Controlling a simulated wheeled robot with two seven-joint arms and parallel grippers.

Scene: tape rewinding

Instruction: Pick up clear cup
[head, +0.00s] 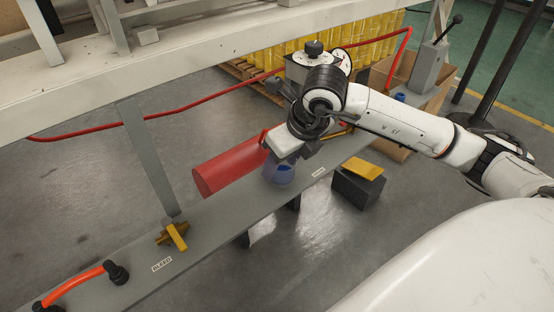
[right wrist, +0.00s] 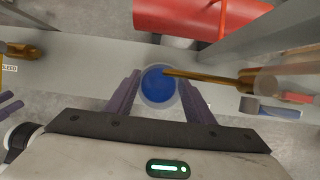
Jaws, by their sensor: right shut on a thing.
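The clear cup (head: 279,175) is see-through with blue in it and is at the grey beam beneath my right gripper in the head view. In the right wrist view the cup (right wrist: 158,88) sits between the two fingers, its round mouth toward the camera. My right gripper (right wrist: 159,92) is shut on the cup; in the head view the gripper (head: 284,163) comes from the upper right and covers the cup's upper part. I cannot tell whether the cup touches the beam. My left gripper is not in view.
The grey beam (head: 213,218) carries a yellow-handled valve (head: 177,236). A second yellow lever (right wrist: 210,77) reaches the cup's rim in the right wrist view. A red cylinder (head: 226,172) lies behind the beam. A dark block with a yellow top (head: 357,186) stands in front.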

